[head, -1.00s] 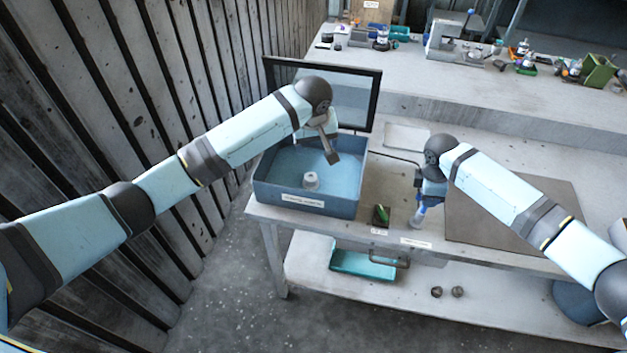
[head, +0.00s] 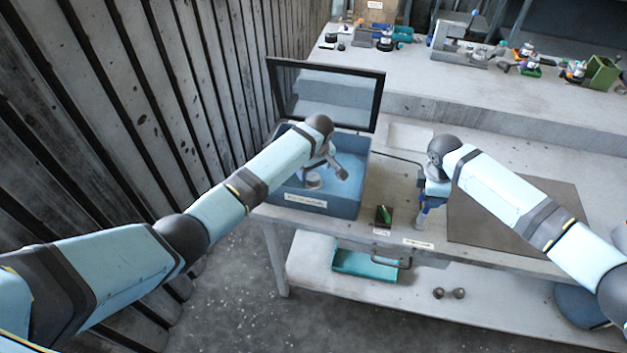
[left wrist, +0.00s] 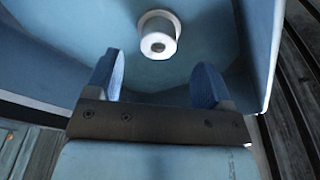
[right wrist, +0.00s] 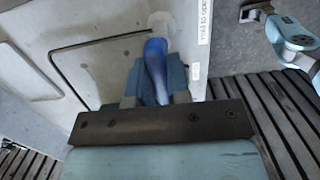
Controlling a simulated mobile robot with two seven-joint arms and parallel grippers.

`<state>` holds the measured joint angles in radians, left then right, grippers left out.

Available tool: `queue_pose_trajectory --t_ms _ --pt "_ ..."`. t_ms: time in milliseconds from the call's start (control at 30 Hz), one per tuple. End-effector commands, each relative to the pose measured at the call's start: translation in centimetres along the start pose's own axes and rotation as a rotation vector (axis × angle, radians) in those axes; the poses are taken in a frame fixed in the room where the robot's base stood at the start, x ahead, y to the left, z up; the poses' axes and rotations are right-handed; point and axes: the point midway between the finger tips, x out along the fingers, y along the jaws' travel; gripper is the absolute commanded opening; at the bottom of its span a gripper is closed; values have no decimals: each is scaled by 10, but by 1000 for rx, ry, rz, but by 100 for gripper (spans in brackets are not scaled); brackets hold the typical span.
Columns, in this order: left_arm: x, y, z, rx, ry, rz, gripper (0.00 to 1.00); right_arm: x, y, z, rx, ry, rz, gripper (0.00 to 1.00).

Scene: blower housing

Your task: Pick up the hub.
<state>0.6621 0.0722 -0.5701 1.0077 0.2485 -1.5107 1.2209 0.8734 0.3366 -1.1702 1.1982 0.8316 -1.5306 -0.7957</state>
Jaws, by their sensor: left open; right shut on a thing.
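The hub (head: 313,181) is a small pale stepped cylinder standing on the floor of the blue open-topped box. In the left wrist view the hub (left wrist: 158,36) shows with a round flange and a dark hole in its top, ahead of the fingertips and apart from them. My left gripper (head: 326,178) is inside the box beside the hub. In the left wrist view its blue fingers (left wrist: 157,75) are open with nothing between them. My right gripper (right wrist: 155,80) is shut on a blue-handled tool (right wrist: 156,65) with a pale end, at the bench's front edge.
The blue box (head: 345,208) has walls around the hub, and a dark-framed clear panel (head: 325,95) stands behind it. A small dark holder with a green item (head: 384,216) sits right of the box. A dark mat (head: 510,220) lies at the right. Wooden slats stand left.

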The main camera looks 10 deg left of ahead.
Motion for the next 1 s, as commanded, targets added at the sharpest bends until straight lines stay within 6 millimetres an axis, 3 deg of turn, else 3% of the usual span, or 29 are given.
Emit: queue_pose_trajectory --t_ms 300,600,800,867,1000 --pt "43 2 4 0 0 -2 75 1 -1 0 -1 0 -1 0" --pt "48 3 4 1 0 1 75 1 -1 0 -1 0 -1 0" --pt "48 2 4 1 0 0 29 1 0 0 -1 0 -1 0" --pt "48 2 4 1 0 1 22 1 0 0 -1 0 -1 0" --pt "48 2 4 1 0 1 22 1 0 0 -1 0 -1 0"
